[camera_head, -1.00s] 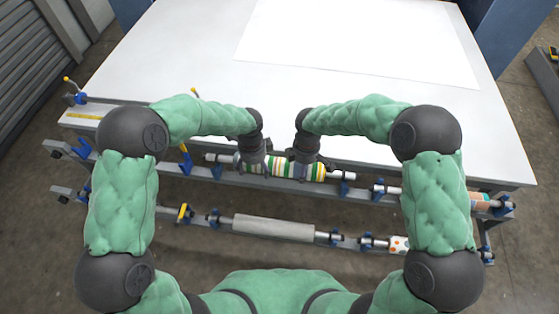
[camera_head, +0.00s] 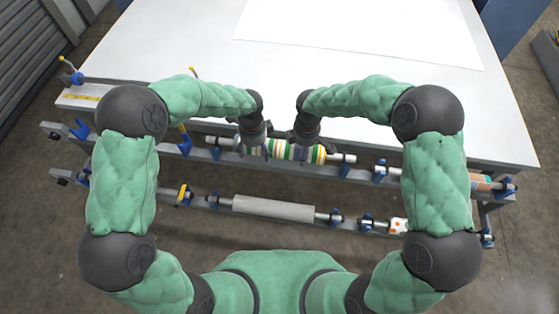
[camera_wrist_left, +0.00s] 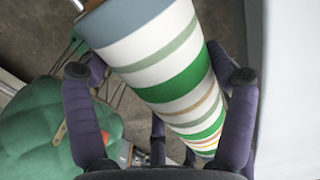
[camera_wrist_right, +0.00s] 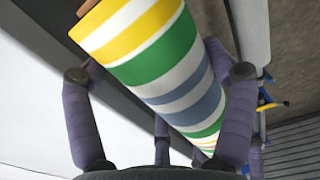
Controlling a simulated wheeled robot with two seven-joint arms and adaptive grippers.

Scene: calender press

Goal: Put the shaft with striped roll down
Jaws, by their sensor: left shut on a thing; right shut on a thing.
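The shaft with striped roll (camera_head: 288,151) lies level across the upper rail at the front of the table in the head view. Its roll has green, white, yellow and blue-grey bands. My left gripper (camera_head: 252,146) is shut on the left part of the roll, and my right gripper (camera_head: 305,145) is shut on its right part. The roll fills the space between the fingers in the left wrist view (camera_wrist_left: 165,75) and the right wrist view (camera_wrist_right: 165,70). Bare shaft ends show on both sides, near blue brackets (camera_head: 345,170). I cannot tell whether the shaft touches them.
A grey roll (camera_head: 273,207) rests in blue brackets on the lower rail. A dotted white roll (camera_head: 398,225) is at its right, and an orange-ended roll (camera_head: 478,182) is on the upper rail's right. A white sheet (camera_head: 360,35) lies on the white table (camera_head: 200,50).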

